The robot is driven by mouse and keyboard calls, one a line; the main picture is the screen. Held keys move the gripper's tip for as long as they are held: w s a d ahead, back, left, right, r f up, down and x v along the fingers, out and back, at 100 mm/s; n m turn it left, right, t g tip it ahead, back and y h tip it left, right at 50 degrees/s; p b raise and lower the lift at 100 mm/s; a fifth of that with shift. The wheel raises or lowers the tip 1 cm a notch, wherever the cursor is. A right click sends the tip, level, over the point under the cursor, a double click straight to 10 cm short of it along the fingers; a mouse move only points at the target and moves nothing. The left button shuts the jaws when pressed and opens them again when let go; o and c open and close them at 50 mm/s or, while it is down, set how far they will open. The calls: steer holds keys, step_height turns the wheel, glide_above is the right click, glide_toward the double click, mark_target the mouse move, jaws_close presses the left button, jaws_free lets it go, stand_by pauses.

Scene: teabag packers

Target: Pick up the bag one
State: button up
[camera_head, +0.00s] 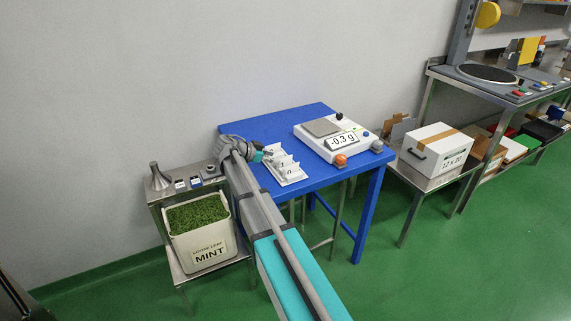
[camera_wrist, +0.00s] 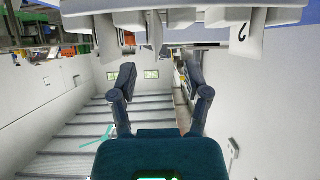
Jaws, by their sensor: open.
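A white holder (camera_head: 293,179) with several small white bags (camera_head: 281,162) stands on the blue table in the head view. My gripper (camera_head: 264,154) is at the holder's left side. In the wrist view my gripper (camera_wrist: 158,73) is open, with nothing between its two dark fingers. The underside of the white holder (camera_wrist: 205,17) spans the top of that view, beyond the fingertips. A white bag marked 2 (camera_wrist: 246,42) is at the upper right. Other white bags (camera_wrist: 105,36) show at the top left and middle. I cannot read which one is bag one.
A white scale (camera_head: 340,145) reading -0.3 g stands right of the holder on the blue table (camera_head: 330,177). A cardboard-taped box (camera_head: 437,148) sits on a bench to the right.

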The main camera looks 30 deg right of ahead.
mark_target(281, 158)
steer(key=shift+d, duration=0.1)
steer(key=shift+r+b+x, duration=0.1)
steer(key=shift+b+x, duration=0.4)
steer(key=shift+x, duration=0.75)
steer(key=shift+r+b+x, duration=0.15)
steer(key=shift+b+x, duration=0.35)
steer(key=shift+x, duration=0.7)
steer(key=shift+s+d, duration=0.1)
steer(key=shift+d, duration=0.05)
steer(key=c, duration=0.7)
